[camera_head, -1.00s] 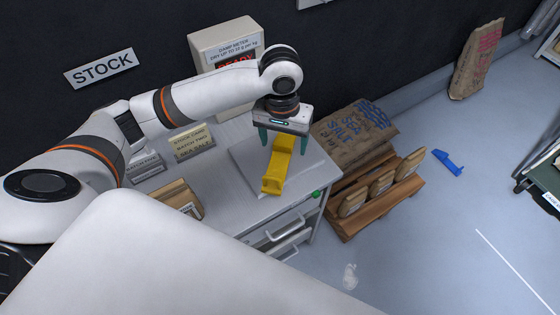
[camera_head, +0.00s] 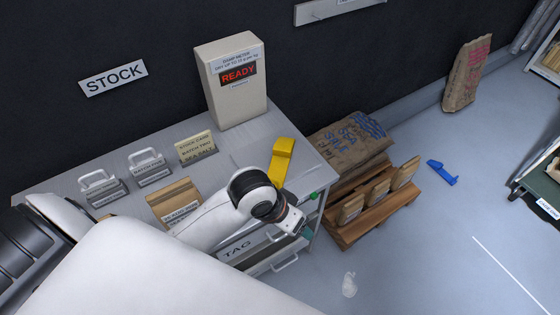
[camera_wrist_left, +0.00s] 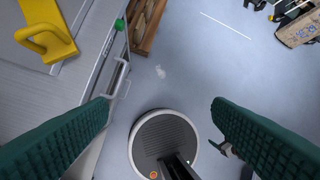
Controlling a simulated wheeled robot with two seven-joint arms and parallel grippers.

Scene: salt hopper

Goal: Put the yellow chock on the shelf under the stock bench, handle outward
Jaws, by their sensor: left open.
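The yellow chock (camera_head: 281,160) lies on the grey stock bench (camera_head: 236,148), near its right end, partly hidden by my left arm. In the left wrist view the chock (camera_wrist_left: 62,20) is at the upper left, with its loop handle showing. My left gripper (camera_wrist_left: 163,118) is open and empty, its green fingers wide apart over the floor by the bench's front edge. In the head view the left gripper (camera_head: 303,230) is in front of the bench, apart from the chock, its fingers mostly hidden. The shelf under the bench cannot be made out.
Drawer handles (camera_head: 285,263) stick out from the bench front beside my left gripper. A damp meter (camera_head: 232,85) and cards stand on the bench. A pallet (camera_head: 372,215) with sacks is to the right. A blue object (camera_head: 442,172) lies on otherwise open floor.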

